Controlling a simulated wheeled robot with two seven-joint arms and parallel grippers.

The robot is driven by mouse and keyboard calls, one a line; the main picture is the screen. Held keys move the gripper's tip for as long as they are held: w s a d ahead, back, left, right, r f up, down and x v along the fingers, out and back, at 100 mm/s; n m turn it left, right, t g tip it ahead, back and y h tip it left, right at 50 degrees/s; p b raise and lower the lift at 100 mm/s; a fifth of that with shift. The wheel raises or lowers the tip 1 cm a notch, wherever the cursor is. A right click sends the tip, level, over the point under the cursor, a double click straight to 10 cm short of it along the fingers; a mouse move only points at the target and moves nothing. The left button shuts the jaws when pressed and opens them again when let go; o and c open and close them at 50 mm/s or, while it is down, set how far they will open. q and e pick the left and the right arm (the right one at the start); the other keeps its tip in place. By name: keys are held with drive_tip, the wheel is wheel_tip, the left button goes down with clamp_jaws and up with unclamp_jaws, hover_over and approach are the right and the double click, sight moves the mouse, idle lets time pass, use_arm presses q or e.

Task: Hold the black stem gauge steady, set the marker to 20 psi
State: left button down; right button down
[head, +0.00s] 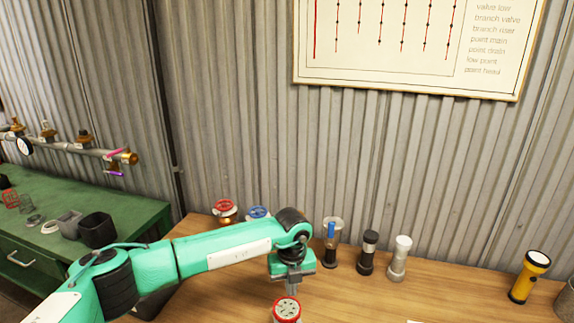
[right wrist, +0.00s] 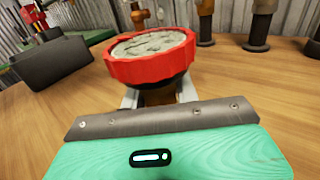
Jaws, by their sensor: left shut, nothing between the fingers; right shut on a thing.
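A round gauge with a red ring and a pale grey face (right wrist: 150,50) stands just ahead of my right gripper (right wrist: 160,97). The gripper's two fingers are shut on its lower part, below the ring. In the head view the red-ringed gauge (head: 287,309) is at the bottom edge, partly cut off. My left gripper (head: 293,288) points down just above it, shut and empty; contact cannot be told. The face markings and marker setting are too small to read.
Behind stand a clear holder with a blue item (head: 332,242), a black-topped cylinder (head: 368,252) and a white-topped cylinder (head: 399,258). Red (head: 225,208) and blue (head: 258,213) handwheels are at the back. A yellow flashlight (head: 529,276) stands right; the wood between is clear.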

use_arm(q)
wheel_tip(320, 180, up, 6)
idle(0.5)
use_arm(e)
drive_tip(key=c, duration=1)
unclamp_jaws()
use_arm(q)
drive_tip(key=shift+w, duration=0.1)
use_arm(e)
drive_tip(key=shift+o, duration=0.2)
drive_tip(key=shift+s, duration=0.1)
